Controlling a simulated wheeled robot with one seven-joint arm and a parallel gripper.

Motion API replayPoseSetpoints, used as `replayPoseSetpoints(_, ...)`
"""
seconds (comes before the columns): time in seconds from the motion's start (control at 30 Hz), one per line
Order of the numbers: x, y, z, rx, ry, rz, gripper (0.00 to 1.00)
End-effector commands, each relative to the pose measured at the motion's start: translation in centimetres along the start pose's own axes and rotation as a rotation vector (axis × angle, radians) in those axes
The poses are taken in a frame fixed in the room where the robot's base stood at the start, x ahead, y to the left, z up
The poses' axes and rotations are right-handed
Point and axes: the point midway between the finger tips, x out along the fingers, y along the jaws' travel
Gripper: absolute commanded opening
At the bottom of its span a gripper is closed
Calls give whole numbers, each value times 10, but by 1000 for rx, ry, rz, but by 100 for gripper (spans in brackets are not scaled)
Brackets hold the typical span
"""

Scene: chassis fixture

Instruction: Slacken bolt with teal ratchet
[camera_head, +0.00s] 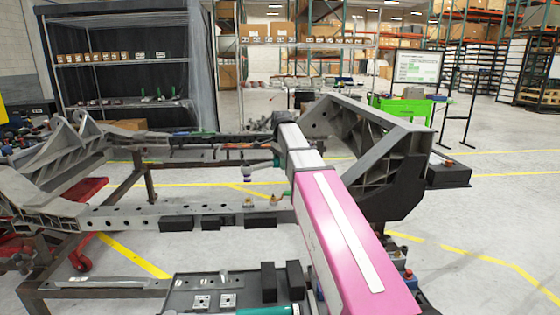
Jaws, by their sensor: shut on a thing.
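My arm reaches forward from the lower right, and its far end is over the chassis frame. My gripper (280,162) is small here and mostly hidden behind the arm. It is shut on the teal ratchet (262,167), which shows as a teal patch with a grey part reaching left. The ratchet is above the near rail of the grey chassis (215,213). A small brass-coloured bolt-like piece (248,203) stands on the rail below it. I cannot tell whether the ratchet touches any bolt.
A grey tray (185,290) with metal plates, black blocks and a teal cylinder (281,310) is at the front. A large grey bracket (365,120) rises right of the arm. A red stand (88,190) is at left.

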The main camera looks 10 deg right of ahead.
Motion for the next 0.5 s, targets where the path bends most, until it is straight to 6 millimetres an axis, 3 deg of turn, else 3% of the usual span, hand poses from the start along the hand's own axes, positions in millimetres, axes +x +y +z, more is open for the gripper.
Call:
replayPoseSetpoints(0.23, 1, -1, 0, 17, -1, 0, 0)
replayPoseSetpoints(0.5, 15, -1, 0, 16, -1, 0, 0)
